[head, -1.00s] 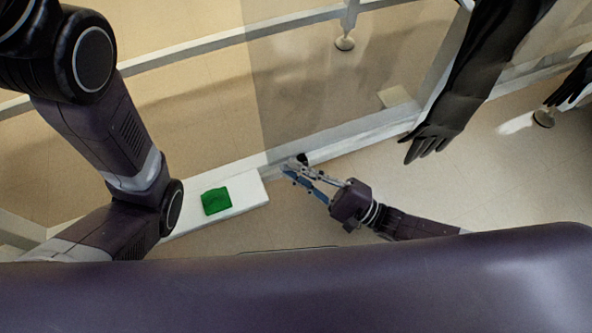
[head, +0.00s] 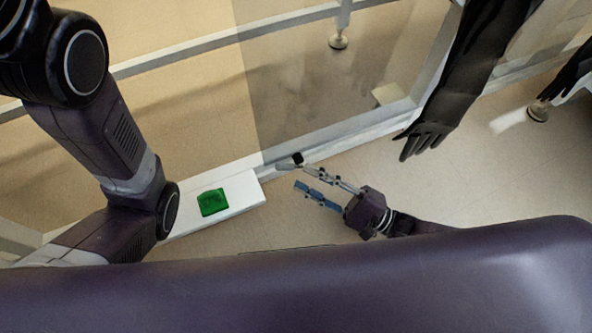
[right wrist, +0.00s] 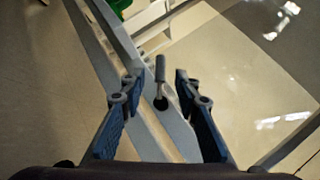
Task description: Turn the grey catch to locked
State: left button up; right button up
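The grey catch (head: 284,165) sits on the lower frame rail of the clear panel, its short handle pointing left from a black pivot in the head view. In the right wrist view the catch (right wrist: 160,70) stands between my fingers in the picture, its handle pointing up the picture from the dark pivot. My right gripper (head: 303,177) is open and empty, with blue finger pads, just to the right of and below the catch, apart from it. Its two fingers also show in the right wrist view (right wrist: 152,92). My left arm is at the left; its gripper is out of view.
A long black glove (head: 428,138) hangs to the right of my right gripper. The floor around my right gripper is clear.

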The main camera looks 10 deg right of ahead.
jog(key=v, duration=0.7)
jog(key=shift+s+d, duration=0.1)
jog(key=shift+d, duration=0.05)
jog(key=shift+c, duration=0.2)
